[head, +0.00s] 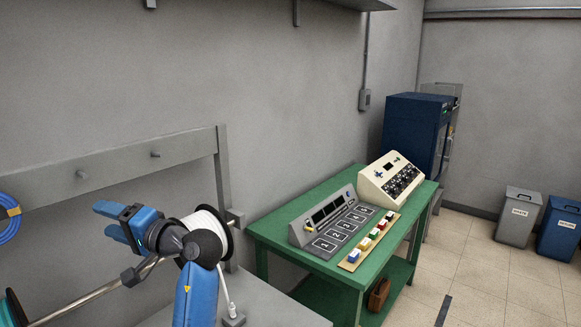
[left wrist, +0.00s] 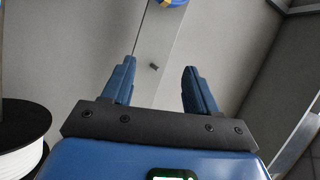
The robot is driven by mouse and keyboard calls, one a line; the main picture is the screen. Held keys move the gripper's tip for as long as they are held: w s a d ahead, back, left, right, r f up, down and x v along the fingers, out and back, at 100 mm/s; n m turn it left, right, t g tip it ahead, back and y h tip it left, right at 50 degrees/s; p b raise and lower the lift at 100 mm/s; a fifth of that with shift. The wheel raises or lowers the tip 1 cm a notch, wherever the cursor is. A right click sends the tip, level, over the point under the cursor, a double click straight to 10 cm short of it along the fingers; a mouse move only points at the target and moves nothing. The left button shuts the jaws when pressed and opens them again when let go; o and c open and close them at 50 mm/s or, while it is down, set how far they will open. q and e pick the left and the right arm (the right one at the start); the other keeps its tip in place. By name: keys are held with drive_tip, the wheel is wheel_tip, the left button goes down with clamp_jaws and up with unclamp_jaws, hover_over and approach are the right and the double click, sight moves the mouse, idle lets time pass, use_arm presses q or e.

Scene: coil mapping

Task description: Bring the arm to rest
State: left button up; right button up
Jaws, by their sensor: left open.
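My left arm rises from the bottom of the head view, and its blue left gripper (head: 112,222) points left, in front of the grey wall rail. In the left wrist view the two blue fingers of the left gripper (left wrist: 160,88) stand well apart with nothing between them. Beyond them are the grey rail (left wrist: 160,45) and a peg. A white spool (head: 205,222) with black flanges sits right behind the wrist in the head view, partly hidden by it. My right gripper is in neither view.
A green table (head: 270,232) to the right bears a numbered panel (head: 335,225), a row of coloured blocks (head: 368,243) and a cream console (head: 385,180). A blue coil (head: 8,220) hangs at the left edge. A metal rod (head: 95,296) runs below the gripper. Bins (head: 517,217) stand far right; floor before them is clear.

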use_arm(q)
drive_tip(key=w+d+f+m+t+h, duration=0.4)
drive_tip(key=w+d+t, duration=0.35)
drive_tip(key=t, duration=0.45)
drive_tip(key=s+d+f+m+t+h, duration=0.3)
drive_tip(key=s+d+f+t+h, duration=0.25)
drive_tip(key=d+f+h, duration=0.45)
drive_tip(key=s+a+f+n+g+h, duration=0.1)
drive_tip(key=s+f+n, duration=0.1)
drive_tip(key=s+f, duration=0.5)
drive_tip(key=s+a+f+n+g+h, duration=0.1)
drive_tip(key=s+f, duration=0.5)
drive_tip(key=s, duration=0.8)
drive_tip(key=s+a+f+n+g+h, duration=0.1)
drive_tip(key=s+f+n+g+h, duration=0.1)
drive_tip(key=s+f, duration=0.5)
drive_tip(key=s+n+g, duration=0.1)
drive_tip(key=s+n, duration=0.1)
drive_tip(key=s, duration=0.2)
drive_tip(key=shift+s+f+n, duration=0.3)
drive_tip(key=shift+s+f, duration=0.05)
drive_tip(key=shift+a, duration=0.15)
